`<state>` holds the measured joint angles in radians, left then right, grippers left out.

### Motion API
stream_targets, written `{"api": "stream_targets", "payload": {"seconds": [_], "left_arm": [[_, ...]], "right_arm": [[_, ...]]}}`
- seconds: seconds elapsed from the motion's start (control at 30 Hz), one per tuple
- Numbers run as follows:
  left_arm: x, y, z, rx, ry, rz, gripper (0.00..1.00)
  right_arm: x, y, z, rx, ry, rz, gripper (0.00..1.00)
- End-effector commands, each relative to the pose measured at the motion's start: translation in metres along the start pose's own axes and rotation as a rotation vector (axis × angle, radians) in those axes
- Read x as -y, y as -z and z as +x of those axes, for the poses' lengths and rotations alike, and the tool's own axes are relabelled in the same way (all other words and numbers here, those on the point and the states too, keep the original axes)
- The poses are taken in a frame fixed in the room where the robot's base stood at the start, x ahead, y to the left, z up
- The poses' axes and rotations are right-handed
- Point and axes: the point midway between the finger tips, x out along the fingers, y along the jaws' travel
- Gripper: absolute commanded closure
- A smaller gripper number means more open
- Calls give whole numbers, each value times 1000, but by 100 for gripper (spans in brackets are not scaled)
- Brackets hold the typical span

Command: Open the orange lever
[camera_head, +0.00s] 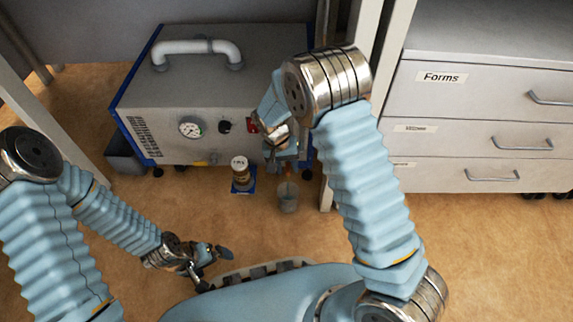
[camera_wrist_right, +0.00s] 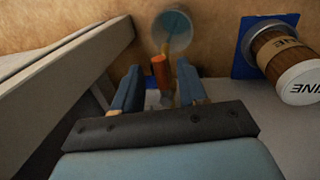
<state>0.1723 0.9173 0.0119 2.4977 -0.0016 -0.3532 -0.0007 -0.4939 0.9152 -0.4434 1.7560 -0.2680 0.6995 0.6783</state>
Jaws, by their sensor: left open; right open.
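The orange lever (camera_wrist_right: 160,72) shows in the right wrist view as a short orange cylinder on a brass-coloured fitting. It lies between the two blue fingers of my right gripper (camera_wrist_right: 158,80), with visible gaps on both sides. In the head view the right gripper (camera_head: 283,155) is at the front right of the grey machine (camera_head: 190,95). Its wrist and arm hide much of that corner, and only a small orange bit shows below it. My left gripper (camera_head: 215,255) is open and empty, low over the floor at the left.
A glass beaker (camera_head: 288,196) stands on the floor below the lever; it also shows in the wrist view (camera_wrist_right: 173,32). A brown jar (camera_head: 240,172) with a white lid stands left of it on a blue mat (camera_head: 240,188). A drawer cabinet (camera_head: 470,110) and post bound the right.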

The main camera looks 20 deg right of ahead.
Motion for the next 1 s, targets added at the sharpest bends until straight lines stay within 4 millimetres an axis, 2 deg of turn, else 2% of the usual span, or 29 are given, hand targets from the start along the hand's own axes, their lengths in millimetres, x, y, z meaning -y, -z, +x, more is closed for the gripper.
{"api": "stream_targets", "payload": {"seconds": [0.17,0.4,0.6,0.8,1.0], "left_arm": [[-2,0,-6,1,0,0,0],[-8,0,-20,4,0,1,0],[-11,-1,-28,7,-1,2,0],[-12,-1,-31,9,-1,2,0],[-12,-1,-30,9,-1,2,0]], "right_arm": [[0,1,-21,-4,3,0,58],[0,1,-80,-4,3,0,58],[0,0,-120,-3,2,-1,58],[0,0,-136,0,0,0,58],[0,0,-138,0,0,0,58]]}}
